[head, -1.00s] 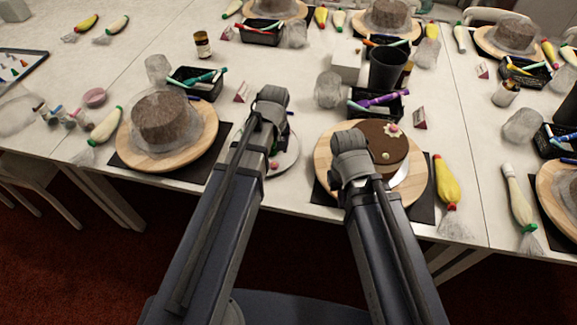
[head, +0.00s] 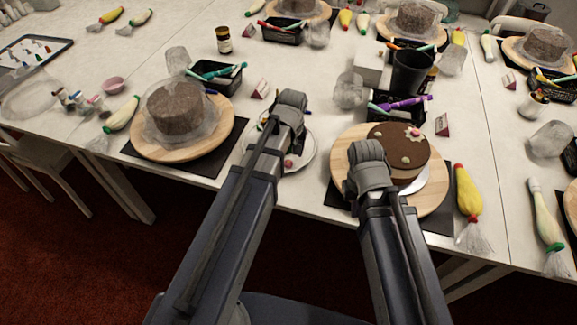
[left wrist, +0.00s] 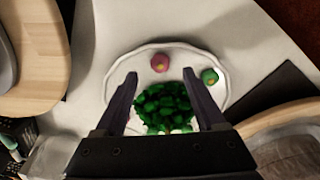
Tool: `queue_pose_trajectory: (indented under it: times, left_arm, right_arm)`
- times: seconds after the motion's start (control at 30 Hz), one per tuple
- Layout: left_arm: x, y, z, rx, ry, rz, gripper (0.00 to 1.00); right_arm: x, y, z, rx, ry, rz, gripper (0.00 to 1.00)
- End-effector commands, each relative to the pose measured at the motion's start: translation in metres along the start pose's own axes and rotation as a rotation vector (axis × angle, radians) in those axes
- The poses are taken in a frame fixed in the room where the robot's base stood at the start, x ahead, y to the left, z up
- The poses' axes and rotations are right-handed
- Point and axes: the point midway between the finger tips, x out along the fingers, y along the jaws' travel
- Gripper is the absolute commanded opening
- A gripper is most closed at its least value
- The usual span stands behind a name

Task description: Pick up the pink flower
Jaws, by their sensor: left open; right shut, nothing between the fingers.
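A small pink flower (left wrist: 160,62) lies on a white plate (left wrist: 122,73) in the left wrist view, near the plate's edge. A green flower (left wrist: 209,76) and a pile of green leaves (left wrist: 165,103) share the plate. My left gripper (left wrist: 160,79) is open over the plate, with the leaves between its fingers and the pink flower just past the fingertips. In the head view the pink flower (head: 288,163) shows beside my left arm, which hides part of the plate (head: 306,153). My right gripper (head: 368,163) is over the chocolate cake's board; its fingers are hidden.
The chocolate cake (head: 399,148) stands on a round wooden board (head: 433,197) right of the plate. A wrapped brown cake (head: 175,108) on another board is to the left.

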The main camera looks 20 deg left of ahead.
Motion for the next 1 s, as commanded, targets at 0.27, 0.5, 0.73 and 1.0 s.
queue_pose_trajectory:
  times: [0.27,0.5,0.73,1.0]
  left_arm:
    - [0.038,0.000,0.001,0.000,0.000,0.000,0.72]
    - [0.038,0.000,0.000,0.000,0.000,0.000,0.72]
    - [0.038,0.000,0.001,0.000,0.000,0.000,0.54]
    - [0.038,0.000,0.001,0.000,0.000,0.000,0.24]
  right_arm:
    - [0.038,-0.004,-0.002,0.000,0.000,0.000,0.00]
    - [0.038,-0.004,-0.002,0.000,0.000,0.000,0.00]
    - [0.038,-0.004,-0.002,0.000,0.000,0.000,0.00]
    - [0.038,-0.004,-0.002,0.000,0.000,0.000,0.00]
